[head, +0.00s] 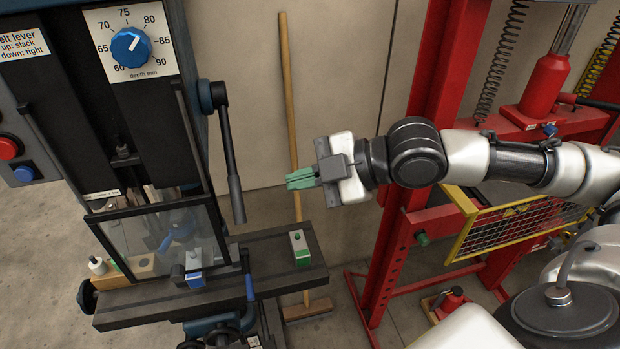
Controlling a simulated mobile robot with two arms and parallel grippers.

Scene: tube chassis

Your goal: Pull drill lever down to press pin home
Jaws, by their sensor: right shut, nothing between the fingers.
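The drill press (125,110) stands at the left with a dark lever (228,145) on its right side. The lever hangs steeply down and ends in a thicker grip (237,200). My right gripper (290,182) comes in from the right, with its green fingers shut and empty. It points left and is apart from the lever, with a gap to the right of the grip. A clear guard (145,245) covers the front of the drill area, and I cannot make out the pin. My left gripper is not in view.
A broom (288,100) leans on the wall behind my gripper. A red press frame (425,130) with a yellow mesh guard (520,225) stands at the right.

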